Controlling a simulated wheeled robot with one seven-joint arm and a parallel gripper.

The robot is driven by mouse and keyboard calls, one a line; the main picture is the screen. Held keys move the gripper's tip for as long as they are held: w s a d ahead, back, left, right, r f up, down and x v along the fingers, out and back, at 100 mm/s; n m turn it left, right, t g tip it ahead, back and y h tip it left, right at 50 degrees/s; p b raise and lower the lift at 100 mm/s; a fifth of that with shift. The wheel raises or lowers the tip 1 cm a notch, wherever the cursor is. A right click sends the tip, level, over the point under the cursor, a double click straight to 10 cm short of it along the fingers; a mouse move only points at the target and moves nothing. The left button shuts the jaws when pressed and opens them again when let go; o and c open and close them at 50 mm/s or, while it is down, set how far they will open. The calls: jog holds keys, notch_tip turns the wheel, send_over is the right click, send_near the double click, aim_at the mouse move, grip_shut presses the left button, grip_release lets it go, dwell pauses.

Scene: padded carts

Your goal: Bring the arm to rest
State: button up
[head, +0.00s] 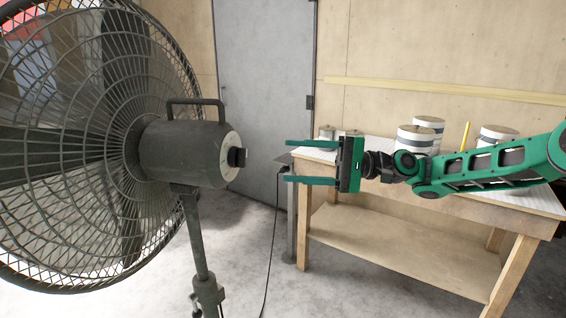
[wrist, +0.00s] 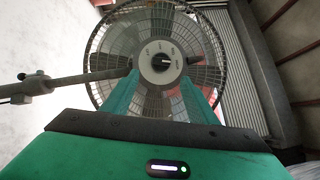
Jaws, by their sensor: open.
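My green gripper (head: 287,161) is open and empty in the head view, its two fingers pointing left toward the back of a large fan's motor housing (head: 178,152). A gap shows between the fingertips and the black knob (head: 238,157) on the housing. In the wrist view my gripper's fingers (wrist: 162,97) stand apart, with the fan's knob (wrist: 166,62) seen beyond and between them. My green arm (head: 487,165) reaches in from the right, in front of the workbench.
A wooden workbench (head: 400,205) stands behind my arm, with several white and grey cans (head: 416,139) on it. The fan's stand (head: 196,240) rises at centre left. A black cable (head: 272,250) runs down to the floor. A grey door (head: 265,90) is behind.

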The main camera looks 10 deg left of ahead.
jog(key=shift+d, duration=0.3)
jog(key=d+f+t+h, duration=0.2)
jog(key=d+f+h, duration=0.1)
jog(key=f, duration=0.3)
jog(key=d+f+t+h, duration=0.3)
jog(key=f, duration=0.4)
jog(key=s+d+f+m+t+h, duration=0.1)
jog(key=d+f+h, duration=0.2)
jog(key=d, duration=0.5)
jog(key=s+d+f+m+t+h, duration=0.1)
jog(key=s+d+f+h, duration=0.15)
jog(key=d, duration=0.45)
jog(key=s+d+m+h, duration=0.1)
jog(key=s+d+h, duration=0.35)
jog(key=d, duration=0.85)
jog(key=s+d+m+h, duration=0.1)
jog(key=s+d+m, duration=0.1)
jog(key=s+d, duration=0.5)
jog(key=s+d+m+g+h, duration=0.1)
jog(key=s+d, duration=0.7)
jog(key=s, duration=0.9)
jog(key=shift+d+f+m, duration=0.2)
jog(key=shift+m, duration=0.3)
